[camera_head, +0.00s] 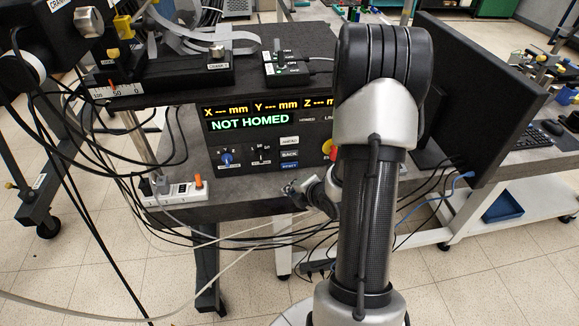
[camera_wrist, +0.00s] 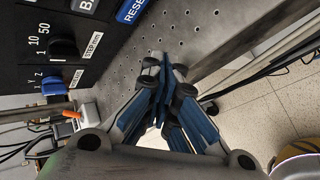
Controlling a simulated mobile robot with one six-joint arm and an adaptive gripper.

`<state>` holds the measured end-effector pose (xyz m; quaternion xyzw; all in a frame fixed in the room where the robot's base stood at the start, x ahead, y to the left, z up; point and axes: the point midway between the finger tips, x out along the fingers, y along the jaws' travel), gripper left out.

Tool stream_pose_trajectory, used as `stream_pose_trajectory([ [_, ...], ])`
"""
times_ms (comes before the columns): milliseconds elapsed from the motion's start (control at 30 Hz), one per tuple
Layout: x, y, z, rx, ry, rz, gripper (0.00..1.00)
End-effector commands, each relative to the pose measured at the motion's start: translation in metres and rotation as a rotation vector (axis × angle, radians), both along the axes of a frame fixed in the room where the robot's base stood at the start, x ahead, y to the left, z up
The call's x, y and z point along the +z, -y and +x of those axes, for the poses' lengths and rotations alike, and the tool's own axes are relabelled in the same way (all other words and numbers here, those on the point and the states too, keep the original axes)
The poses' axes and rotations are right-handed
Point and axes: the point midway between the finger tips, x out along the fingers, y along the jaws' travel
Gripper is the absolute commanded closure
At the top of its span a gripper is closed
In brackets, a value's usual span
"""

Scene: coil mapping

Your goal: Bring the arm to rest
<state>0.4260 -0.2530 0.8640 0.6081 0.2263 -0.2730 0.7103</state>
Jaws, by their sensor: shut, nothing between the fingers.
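My arm stands raised in the middle of the head view, and its upper links hide part of the console. My gripper (camera_head: 292,188) shows small, left of the arm, just below the control panel and in front of the bench's front edge. In the wrist view my gripper (camera_wrist: 163,68) has its blue-padded fingers together at the tips, with nothing between them. The fingertips point toward a perforated grey surface (camera_wrist: 200,35); I cannot tell whether they touch it.
The control panel (camera_head: 255,145) reads "NOT HOMED", with knobs and buttons below. A power strip (camera_head: 180,193) with an orange switch lies at the left. Many black cables (camera_head: 120,225) hang below. A dark monitor (camera_head: 478,100) stands to the right. Tiled floor (camera_head: 90,285) is open in front.

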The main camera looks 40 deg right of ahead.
Motion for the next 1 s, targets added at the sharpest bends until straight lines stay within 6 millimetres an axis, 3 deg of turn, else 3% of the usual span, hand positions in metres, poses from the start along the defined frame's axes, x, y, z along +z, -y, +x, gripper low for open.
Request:
stream_pose_trajectory([
  [567, 0.007, -0.001, 0.003, -0.02, -0.009, 0.008, 1.0],
  [667, 0.028, -0.005, 0.008, -0.083, -0.033, 0.037, 1.0],
  [767, 0.062, -0.015, 0.012, -0.204, -0.061, 0.095, 1.0],
  [1000, 0.149, -0.07, -0.009, -0.583, -0.077, 0.339, 1.0],
])
